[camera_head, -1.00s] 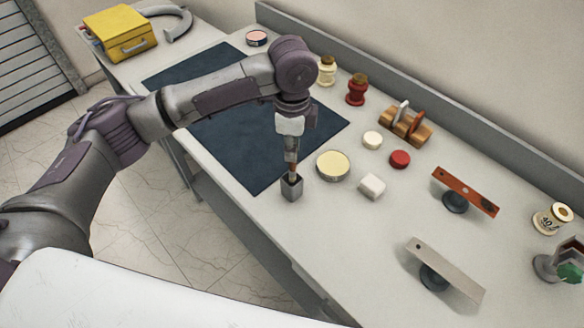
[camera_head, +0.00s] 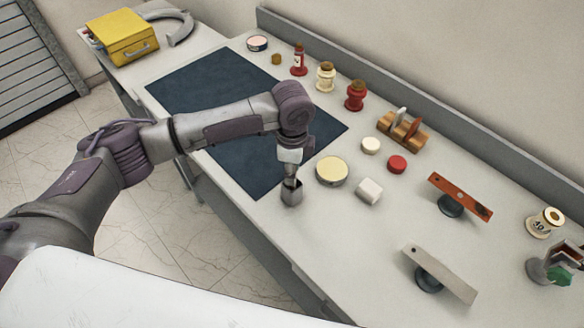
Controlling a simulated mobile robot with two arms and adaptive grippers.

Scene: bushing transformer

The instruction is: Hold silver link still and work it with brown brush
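The silver link (camera_head: 441,274) is a flat grey bar, set on a round dark stand (camera_head: 430,280) at the lower right of the bench. My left gripper (camera_head: 291,183) points down at the mouth of a small grey cup (camera_head: 291,195), far to the left of the link. Its fingertips are small and dark against the cup, so I cannot tell whether they are open or shut. No brush shows clearly; if one stands in the cup, the gripper and cup hide it. My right gripper is out of view.
A copper-coloured bar (camera_head: 461,196) stands behind the silver link. A round cream-topped tin (camera_head: 332,170) and a white block (camera_head: 369,191) sit right of the cup. A dark mat (camera_head: 215,95) lies left. A wooden rack (camera_head: 403,131) and bottles line the back.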

